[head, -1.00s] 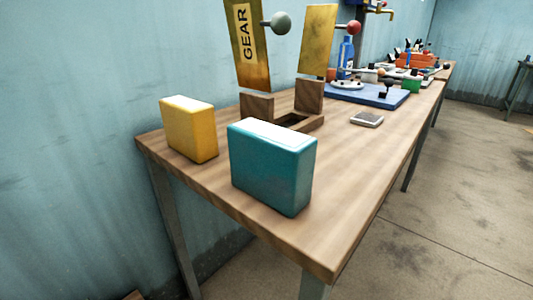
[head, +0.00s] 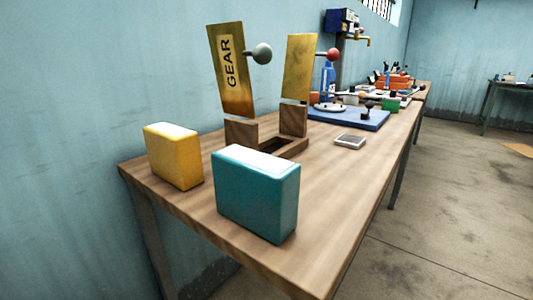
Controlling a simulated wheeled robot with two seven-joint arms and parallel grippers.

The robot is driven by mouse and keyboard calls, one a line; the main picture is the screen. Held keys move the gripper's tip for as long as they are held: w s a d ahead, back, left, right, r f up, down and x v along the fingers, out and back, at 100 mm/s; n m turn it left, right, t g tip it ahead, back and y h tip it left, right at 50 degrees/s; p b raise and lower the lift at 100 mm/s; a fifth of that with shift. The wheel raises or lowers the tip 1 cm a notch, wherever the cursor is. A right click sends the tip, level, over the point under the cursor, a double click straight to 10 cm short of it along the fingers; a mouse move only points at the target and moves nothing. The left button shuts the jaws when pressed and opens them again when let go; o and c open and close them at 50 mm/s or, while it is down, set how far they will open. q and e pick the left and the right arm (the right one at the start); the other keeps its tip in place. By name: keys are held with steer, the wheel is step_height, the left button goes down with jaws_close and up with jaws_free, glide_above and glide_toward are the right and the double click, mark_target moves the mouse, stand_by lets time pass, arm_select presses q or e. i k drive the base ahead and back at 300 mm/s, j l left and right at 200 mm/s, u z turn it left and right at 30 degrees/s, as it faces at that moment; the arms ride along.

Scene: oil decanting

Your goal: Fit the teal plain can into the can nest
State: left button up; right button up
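The teal plain can (head: 257,198) stands upright near the front end of the wooden table, with no label on the faces I see. Behind it is a wooden frame with a dark recess (head: 274,146), which looks like the can nest; the teal can hides part of its front. Two brass plates stand above the nest's wooden posts: one marked GEAR (head: 231,70) with a grey ball knob, and a plain one (head: 298,68) with a red ball knob. Neither of my grippers is in view.
A yellow can (head: 174,157) stands left of the teal can. A small grey-topped block (head: 350,141) lies right of the nest. Further back are a blue board (head: 352,118) with parts and a blue bottle (head: 327,78). The table's right front (head: 325,215) is clear.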

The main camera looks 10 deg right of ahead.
mark_target(291, 139)
steer(key=l+u, duration=0.35)
steer(key=k+l+u, duration=0.15)
steer(key=l+u, duration=0.2)
steer(key=k+l+u, duration=0.1)
steer(key=l+u, duration=0.25)
steer(key=k+l+u, duration=0.2)
steer(key=l+u, duration=0.2)
